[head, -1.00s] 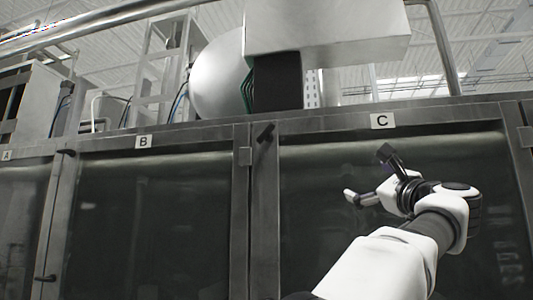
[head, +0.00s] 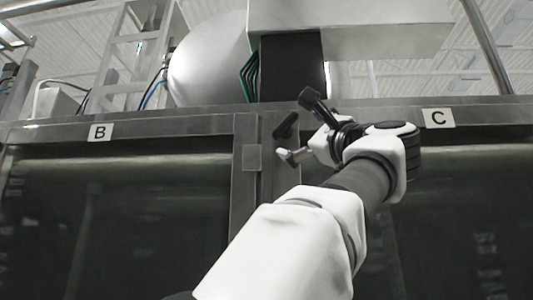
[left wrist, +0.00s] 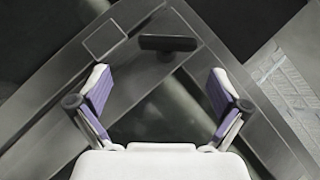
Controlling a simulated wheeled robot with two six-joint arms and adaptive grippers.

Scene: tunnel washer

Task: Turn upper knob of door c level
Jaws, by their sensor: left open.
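The upper knob of door C (head: 286,124) is a small dark bar on the metal frame left of door C (head: 440,200), just below the top rail. It sits slanted, neither level nor upright. My left gripper (head: 299,127) is open and empty, right beside the knob in the head view. In the left wrist view the knob (left wrist: 168,43) lies ahead of the open fingers (left wrist: 160,85), roughly between their lines and diagonal to the frame bars. I see no contact. My right gripper is not in view.
The label C (head: 438,118) and label B (head: 100,132) are on the top rail. Door B (head: 130,210) is to the left. A small square plate (head: 252,158) is on the frame beside the knob. A large tank (head: 210,60) and a box stand above the rail.

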